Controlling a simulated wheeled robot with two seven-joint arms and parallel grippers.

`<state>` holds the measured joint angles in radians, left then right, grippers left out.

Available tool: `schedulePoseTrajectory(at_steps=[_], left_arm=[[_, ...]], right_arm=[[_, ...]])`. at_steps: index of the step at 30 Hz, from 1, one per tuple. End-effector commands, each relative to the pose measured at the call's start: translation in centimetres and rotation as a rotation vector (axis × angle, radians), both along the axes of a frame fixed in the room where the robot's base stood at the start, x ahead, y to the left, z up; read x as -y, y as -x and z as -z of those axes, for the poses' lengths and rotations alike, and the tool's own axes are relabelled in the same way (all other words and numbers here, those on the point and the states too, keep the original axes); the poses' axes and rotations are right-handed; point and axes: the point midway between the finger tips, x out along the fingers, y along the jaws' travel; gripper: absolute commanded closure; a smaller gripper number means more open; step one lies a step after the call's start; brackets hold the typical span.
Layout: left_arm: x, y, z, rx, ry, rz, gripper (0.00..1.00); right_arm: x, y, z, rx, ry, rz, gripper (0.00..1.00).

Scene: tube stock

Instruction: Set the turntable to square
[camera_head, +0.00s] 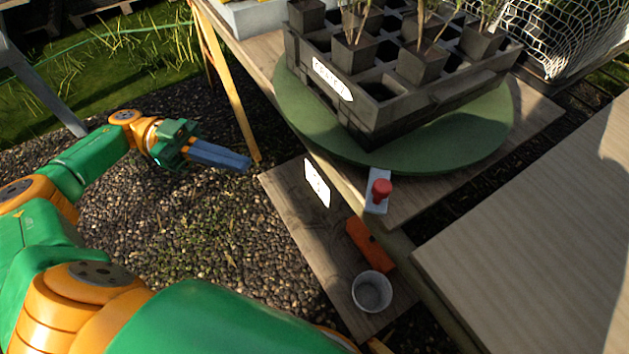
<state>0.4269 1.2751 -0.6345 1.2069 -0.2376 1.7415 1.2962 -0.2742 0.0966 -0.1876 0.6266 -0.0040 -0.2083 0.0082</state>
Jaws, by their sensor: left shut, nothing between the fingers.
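The round green turntable (477,138) lies on a wooden table. A dark grey crate (385,128) with square cells sits on it, turned at an angle to the table's edges, one corner toward me. Several cells hold dark pots with seedlings (422,62), and others are empty. A white label (333,79) is on the crate's front left side. A red knob (381,190) on a pale plate stands at the table's front edge, by the turntable's rim. My left gripper (246,164) is shut and empty over the gravel, left of the table. My right gripper is not in view.
A lower wooden shelf (291,211) holds a white card (317,183), an orange block (370,245) and a white cup (372,291). A bare wooden top (540,240) fills the right. White netting (560,35) is at the back right. A wooden leg (228,85) stands behind my left gripper.

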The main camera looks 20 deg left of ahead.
Motion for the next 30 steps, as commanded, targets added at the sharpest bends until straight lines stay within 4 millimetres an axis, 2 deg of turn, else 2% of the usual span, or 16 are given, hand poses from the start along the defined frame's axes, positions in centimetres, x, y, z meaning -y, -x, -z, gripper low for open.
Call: schedulePoseTrajectory(at_steps=[2,5,11,18,24,30], left_arm=[[0.5,0.2,-0.4,-0.008,-0.005,0.007,1.0],[2.3,0.2,-0.7,-0.008,-0.002,0.01,1.0],[6.8,0.2,-0.7,-0.004,0.0,0.009,1.0],[11.6,0.1,-0.6,-0.003,0.001,0.007,1.0],[13.6,0.0,-0.5,-0.002,-0.001,0.006,1.0],[13.9,0.0,-0.4,-0.002,-0.002,0.004,1.0]], right_arm=[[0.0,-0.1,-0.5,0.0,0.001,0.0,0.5],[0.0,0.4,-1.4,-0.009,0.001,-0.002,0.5],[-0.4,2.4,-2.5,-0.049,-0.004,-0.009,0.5],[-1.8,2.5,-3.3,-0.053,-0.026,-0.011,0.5],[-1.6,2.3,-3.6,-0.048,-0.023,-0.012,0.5],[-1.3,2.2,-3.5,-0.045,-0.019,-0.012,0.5]])
